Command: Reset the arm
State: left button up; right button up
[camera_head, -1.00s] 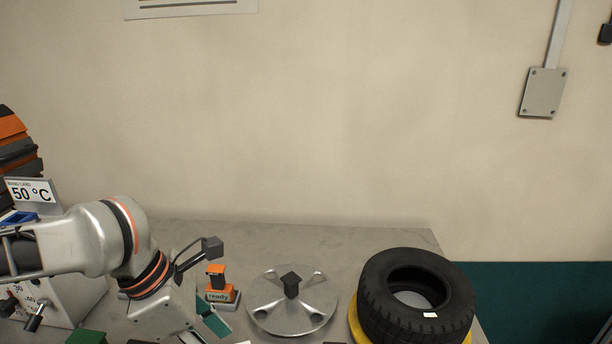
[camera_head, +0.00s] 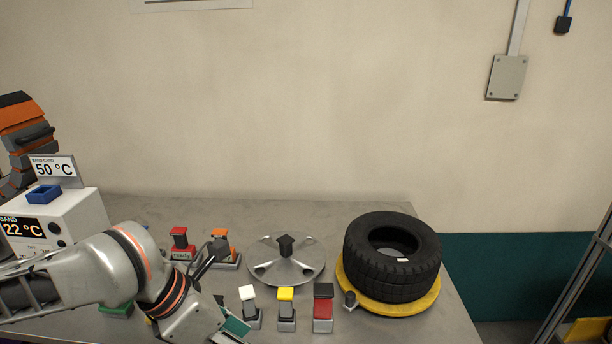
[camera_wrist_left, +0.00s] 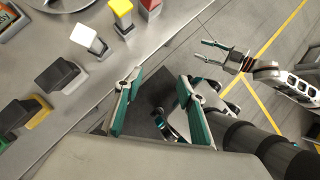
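My left arm comes in from the left in the head view, low over the bench's front left. Its gripper (camera_head: 232,326) is at the bottom edge, with one teal pad showing. In the left wrist view the gripper (camera_wrist_left: 160,80) has its two teal-padded fingers apart, with no object between them and floor beyond. My right gripper (camera_wrist_left: 203,52) appears at the upper right of the left wrist view, over the floor beside the bench. Its fingers are spread and empty. The right arm is outside the head view.
A black tyre (camera_head: 391,258) lies on a yellow ring (camera_head: 434,299). A metal disc (camera_head: 262,246) with a dark knob is left of it. White (camera_head: 247,292), yellow (camera_head: 285,293) and red (camera_head: 323,310) blocks stand in front. A temperature box (camera_head: 75,218) stands left.

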pick_arm(q)
jog(key=w+d+f+n+t+h, duration=0.25)
jog(key=d+n+t, duration=0.2)
jog(key=n, duration=0.95)
jog(key=a+f+n+t+y, duration=0.3)
jog(key=a+f+n+y, duration=0.3)
jog(key=a+n, duration=0.7)
jog(key=s+a+f+n+g+y, duration=0.25)
jog(key=s+a+f+n, duration=0.3)
jog(key=a, duration=0.35)
jog(key=s+a+f+n+g+y, duration=0.1)
jog(key=s+a+f+n+y, duration=0.3)
jog(key=s+a+f+n, duration=0.25)
jog(key=w+d+f+n+t+h, duration=0.1)
jog(key=d+f+n+t+h, duration=0.2)
jog(key=d+f+h, duration=0.4)
jog(key=d+f+t, duration=0.1)
jog(key=d+f, duration=0.4)
jog(key=d, duration=0.2)
jog(key=shift+w, duration=0.25)
pick_arm(e)
jog(key=shift+s+f, duration=0.25)
jog(key=shift+s, duration=0.15)
